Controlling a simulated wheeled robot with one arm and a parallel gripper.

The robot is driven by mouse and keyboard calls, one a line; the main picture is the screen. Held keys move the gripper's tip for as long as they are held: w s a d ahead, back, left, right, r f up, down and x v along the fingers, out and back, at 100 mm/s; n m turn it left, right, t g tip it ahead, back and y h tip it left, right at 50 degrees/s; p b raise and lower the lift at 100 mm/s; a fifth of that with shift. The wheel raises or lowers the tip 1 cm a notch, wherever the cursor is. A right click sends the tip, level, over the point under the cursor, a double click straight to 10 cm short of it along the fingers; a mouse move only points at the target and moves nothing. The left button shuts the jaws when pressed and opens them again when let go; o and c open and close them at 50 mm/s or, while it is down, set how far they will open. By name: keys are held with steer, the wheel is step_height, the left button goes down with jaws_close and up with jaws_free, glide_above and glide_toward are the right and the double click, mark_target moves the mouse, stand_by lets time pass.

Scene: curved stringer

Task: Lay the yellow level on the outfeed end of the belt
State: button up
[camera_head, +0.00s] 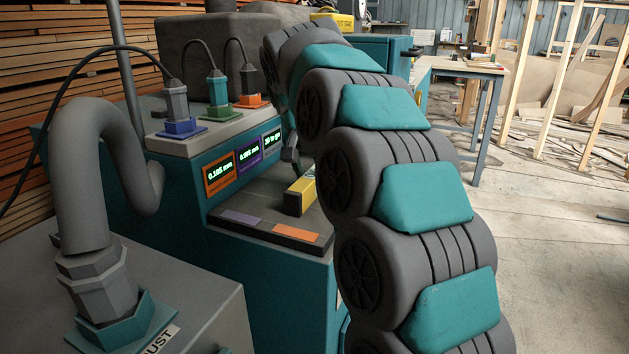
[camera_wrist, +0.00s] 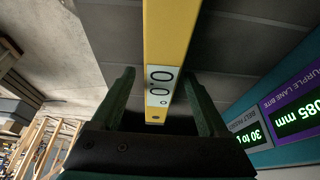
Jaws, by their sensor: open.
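The yellow level (camera_head: 303,187) lies on the dark bed (camera_head: 262,190) of the teal machine, beyond a purple and an orange plate. Its dark near end faces the head camera, and my arm hides part of the area to its right. In the wrist view the yellow level (camera_wrist: 167,38) runs up the picture, with a white "0.0" panel near its lower end. My gripper (camera_wrist: 158,78) is open, with one green finger on each side of the level and gaps between. In the head view my arm hides most of the gripper. I cannot tell which bed end is the outfeed.
Lit readouts (camera_head: 246,160) line the machine wall beside the bed. A grey pipe (camera_head: 85,170) rises at front left. A workbench (camera_head: 460,68) stands at the back, with open floor at right.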

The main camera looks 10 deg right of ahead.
jaws_close()
stand_by(0.6)
